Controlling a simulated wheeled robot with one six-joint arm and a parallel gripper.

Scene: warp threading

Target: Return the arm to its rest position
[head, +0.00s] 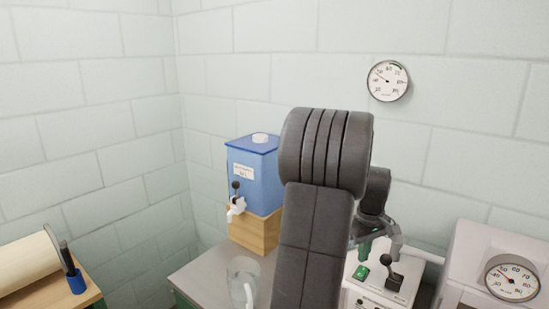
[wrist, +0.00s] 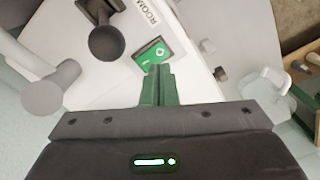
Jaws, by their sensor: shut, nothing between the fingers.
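My gripper (wrist: 157,84) is shut and empty, its two green fingers together in the wrist view. The fingertips overlap the near edge of a green switch (wrist: 152,55) on a white control box (wrist: 185,40); I cannot tell whether they touch it. The same green switch (head: 361,272) shows just right of the arm.
A black-knobbed lever (head: 393,276) and a grey pipe stand close by on the box. A clear jug (head: 243,284) and a blue dispenser (head: 254,177) are left of the arm. A gauge (head: 512,280) is at right.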

